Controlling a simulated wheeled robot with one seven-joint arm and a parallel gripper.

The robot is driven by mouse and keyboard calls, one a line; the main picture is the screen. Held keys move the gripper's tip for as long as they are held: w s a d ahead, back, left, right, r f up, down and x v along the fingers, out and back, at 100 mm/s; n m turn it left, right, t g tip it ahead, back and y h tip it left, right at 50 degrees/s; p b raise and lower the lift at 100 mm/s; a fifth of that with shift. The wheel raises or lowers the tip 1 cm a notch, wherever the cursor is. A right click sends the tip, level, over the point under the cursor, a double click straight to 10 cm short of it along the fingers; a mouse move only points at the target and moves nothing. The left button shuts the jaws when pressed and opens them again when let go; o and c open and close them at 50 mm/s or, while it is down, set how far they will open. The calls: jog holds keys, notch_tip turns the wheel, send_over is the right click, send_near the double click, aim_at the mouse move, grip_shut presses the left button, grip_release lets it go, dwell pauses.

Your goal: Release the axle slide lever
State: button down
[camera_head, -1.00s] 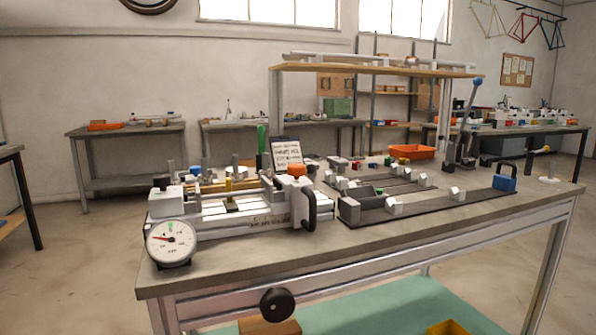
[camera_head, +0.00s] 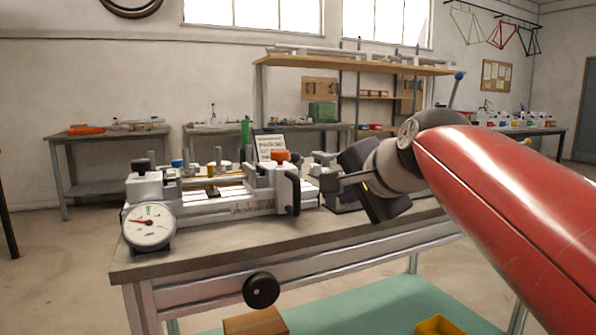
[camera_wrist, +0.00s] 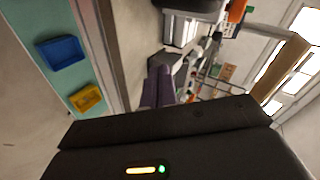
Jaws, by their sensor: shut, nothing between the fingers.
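The frame jig (camera_head: 235,208) stands on the left of the bench. At its right end is a carriage with an upright black handle (camera_head: 293,193), which looks like the axle slide lever, though I cannot be sure. An orange knob (camera_head: 280,156) sits on top. My gripper (camera_head: 325,182) reaches in from the right, just right of the handle, with its fingers pointing left at it. I see a gap between them. In the wrist view the shut, empty fingers (camera_wrist: 160,72) point toward the grey jig block (camera_wrist: 180,31) and a black part above it.
A dial gauge (camera_head: 148,226) is on the jig's front left. A printed card (camera_head: 270,148) and a green upright lever (camera_head: 245,133) stand behind. My red arm hides the bench's right half. A black round knob (camera_head: 261,290) sticks out from the bench front.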

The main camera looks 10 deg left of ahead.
jog(key=w+a+r+m+y, duration=0.2)
jog(key=w+a+r, duration=0.2)
jog(key=a+r, duration=0.1)
send_near(295, 158)
jog(key=shift+t, duration=0.3)
jog(key=a+f, duration=0.1)
jog(key=f, duration=0.1)
jog(key=a+f, duration=0.1)
jog(key=f, duration=0.1)
jog(key=shift+w+a+f, duration=0.1)
jog(key=shift+w+a, duration=0.15)
jog(key=shift+a, duration=0.1)
jog(key=shift+w+a+r+p, duration=0.1)
jog(key=shift+w+a+p, duration=0.35)
jog(key=shift+w+a, duration=0.35)
jog(key=shift+w+a+r+p, duration=0.15)
jog(key=shift+w+a+p, duration=0.35)
jog(key=shift+w, duration=0.5)
jog(key=shift+w+d+y, duration=0.15)
jog(key=shift+d+y, duration=0.05)
jog(key=shift+y, duration=0.1)
